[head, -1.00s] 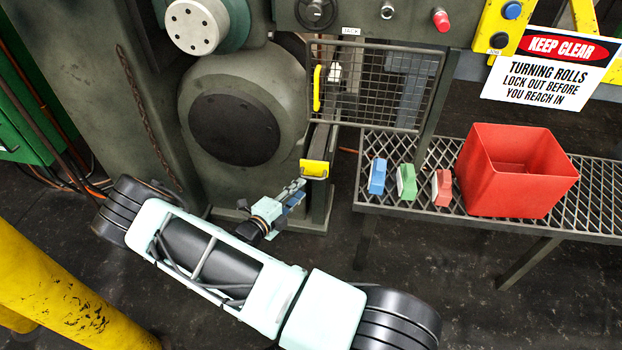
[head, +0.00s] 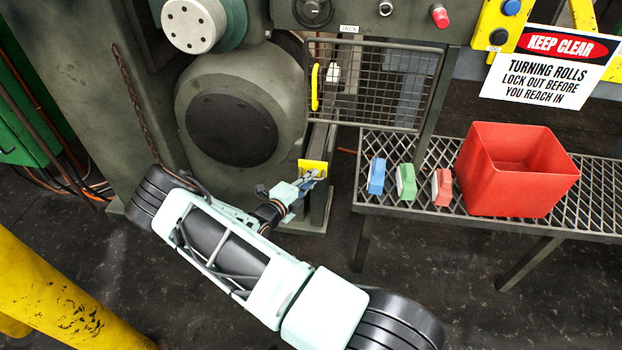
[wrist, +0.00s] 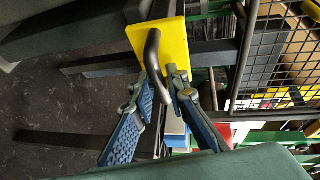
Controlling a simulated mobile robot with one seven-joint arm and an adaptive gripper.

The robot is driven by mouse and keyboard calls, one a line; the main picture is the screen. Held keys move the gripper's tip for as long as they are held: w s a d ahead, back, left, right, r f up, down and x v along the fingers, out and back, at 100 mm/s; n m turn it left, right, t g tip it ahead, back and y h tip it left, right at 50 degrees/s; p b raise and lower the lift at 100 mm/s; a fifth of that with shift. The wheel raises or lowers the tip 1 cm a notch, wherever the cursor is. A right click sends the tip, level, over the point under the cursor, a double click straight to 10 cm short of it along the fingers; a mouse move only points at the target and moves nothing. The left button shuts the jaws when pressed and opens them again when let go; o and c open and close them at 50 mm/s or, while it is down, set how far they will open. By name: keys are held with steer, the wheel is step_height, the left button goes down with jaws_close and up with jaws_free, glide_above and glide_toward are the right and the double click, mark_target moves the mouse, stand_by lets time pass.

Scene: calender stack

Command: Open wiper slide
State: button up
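The wiper slide shows a yellow end plate (head: 313,166) at the front of a dark bar, below the mesh guard. In the wrist view the yellow plate (wrist: 176,38) carries a dark bent handle (wrist: 152,52). My gripper (head: 311,178) is right in front of the plate. In the wrist view my gripper (wrist: 160,84) is open, with one blue-padded finger on each side of the handle. The handle's lower end lies between the fingertips. I cannot tell whether either finger touches it.
The mesh guard (head: 385,88) with a yellow handle (head: 315,87) is above the slide. A grated bench (head: 375,143) to the right bears blue (head: 376,176), green (head: 406,181) and red (head: 442,187) blocks and a red bin (head: 508,185). A yellow post (head: 60,290) stands at lower left.

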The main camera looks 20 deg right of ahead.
jaws_close()
steer(key=shift+s+a, duration=0.1)
steer(key=shift+s, duration=0.05)
